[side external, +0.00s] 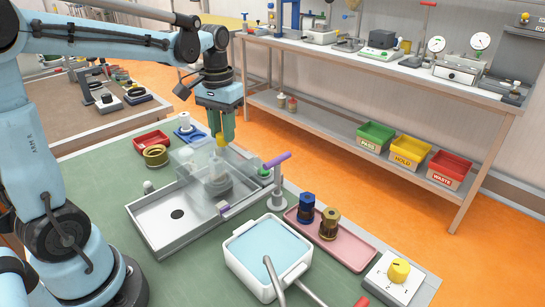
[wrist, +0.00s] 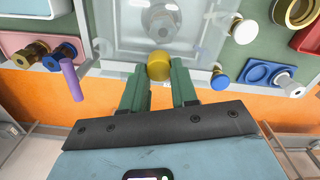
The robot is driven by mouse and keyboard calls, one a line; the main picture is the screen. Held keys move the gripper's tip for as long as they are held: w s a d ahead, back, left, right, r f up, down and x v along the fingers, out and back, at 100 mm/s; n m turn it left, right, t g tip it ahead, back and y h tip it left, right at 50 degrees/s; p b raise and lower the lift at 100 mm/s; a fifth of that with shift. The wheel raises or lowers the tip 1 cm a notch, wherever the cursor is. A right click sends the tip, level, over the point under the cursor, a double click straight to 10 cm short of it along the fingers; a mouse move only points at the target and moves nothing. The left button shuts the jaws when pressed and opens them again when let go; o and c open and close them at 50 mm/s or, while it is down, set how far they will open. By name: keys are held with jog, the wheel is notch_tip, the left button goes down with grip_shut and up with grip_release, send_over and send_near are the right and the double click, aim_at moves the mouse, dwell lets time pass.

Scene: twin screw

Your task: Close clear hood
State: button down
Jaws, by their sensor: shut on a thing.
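The clear hood (side external: 188,160) is a see-through box over the back right part of a white tray (side external: 150,215). A grey metal fitting (side external: 217,178) shows through it, and also in the wrist view (wrist: 160,22). The hood's yellow knob (side external: 220,141) sits at its upper edge. My gripper (side external: 222,133) points down from above with its green fingers on either side of this knob, shut on it. In the wrist view the knob (wrist: 159,66) shows round between the fingertips (wrist: 159,76). I cannot tell exactly how far the hood is tilted.
A purple lever (side external: 277,160) stands just right of the hood. A white basin (side external: 262,255) with blue liquid is in front, beside a pink tray (side external: 335,245) of fittings. A red tray (side external: 152,141) and brass ring (side external: 155,156) lie behind left.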

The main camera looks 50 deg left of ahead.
jog(key=shift+w, duration=0.75)
jog(key=c, duration=0.9)
grip_release()
jog(key=shift+o, duration=0.2)
jog(key=shift+s+r, duration=0.1)
notch_tip(320, 180, up, 12)
notch_tip(320, 180, down, 12)
jog(key=shift+f, duration=0.15)
